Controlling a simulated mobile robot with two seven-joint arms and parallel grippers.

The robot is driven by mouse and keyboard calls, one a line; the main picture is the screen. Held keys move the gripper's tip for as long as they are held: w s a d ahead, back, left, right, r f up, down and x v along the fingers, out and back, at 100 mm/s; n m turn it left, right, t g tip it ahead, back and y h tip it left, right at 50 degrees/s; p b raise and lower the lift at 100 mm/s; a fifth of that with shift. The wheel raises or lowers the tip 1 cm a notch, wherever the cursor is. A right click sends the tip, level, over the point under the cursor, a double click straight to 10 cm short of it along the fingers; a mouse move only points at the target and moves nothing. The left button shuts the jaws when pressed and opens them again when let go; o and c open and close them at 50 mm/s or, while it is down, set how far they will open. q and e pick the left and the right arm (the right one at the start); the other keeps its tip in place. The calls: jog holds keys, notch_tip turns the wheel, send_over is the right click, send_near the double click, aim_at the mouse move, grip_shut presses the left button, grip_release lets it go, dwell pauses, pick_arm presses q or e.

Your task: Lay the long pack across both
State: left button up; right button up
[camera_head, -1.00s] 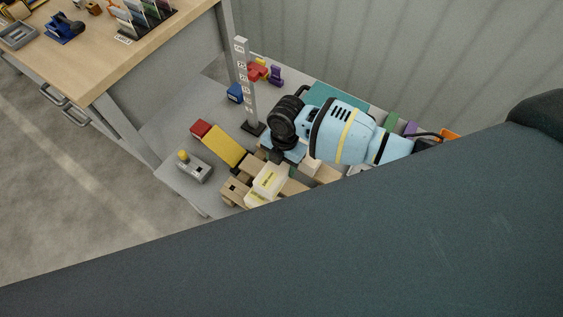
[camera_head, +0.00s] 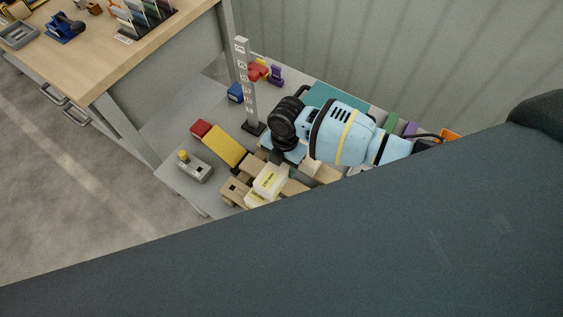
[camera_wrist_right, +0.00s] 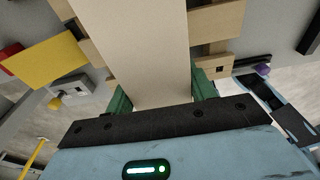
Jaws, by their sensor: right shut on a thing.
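My right gripper (camera_head: 290,162) is low over the wooden pallet (camera_head: 232,190) on the grey table. In the right wrist view its green fingers (camera_wrist_right: 162,98) are shut on the long pack (camera_wrist_right: 158,45), a plain beige box that stretches away between them. In the head view the arm hides most of this pack, and I cannot tell whether it touches anything below. My left gripper is not in view.
A yellow sloped piece (camera_head: 223,145) with a red end, a grey button box (camera_head: 195,166) and a tall marked post (camera_head: 245,85) stand left of the gripper. Blue, red and purple small things lie behind. A teal panel (camera_head: 335,96) lies near the corrugated wall.

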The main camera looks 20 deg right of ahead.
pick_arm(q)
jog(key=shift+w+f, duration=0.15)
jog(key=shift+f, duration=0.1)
pick_arm(e)
jog(key=shift+f, duration=0.45)
pick_arm(q)
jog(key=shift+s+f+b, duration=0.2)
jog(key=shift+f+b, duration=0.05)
jog(key=shift+b, duration=0.15)
pick_arm(e)
jog(key=shift+f, duration=0.35)
jog(key=o, duration=1.1)
jog(key=shift+o, duration=1.2)
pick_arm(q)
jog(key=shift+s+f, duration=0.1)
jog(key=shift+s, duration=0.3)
pick_arm(e)
jog(key=shift+o, duration=0.2)
jog(key=shift+f, duration=0.1)
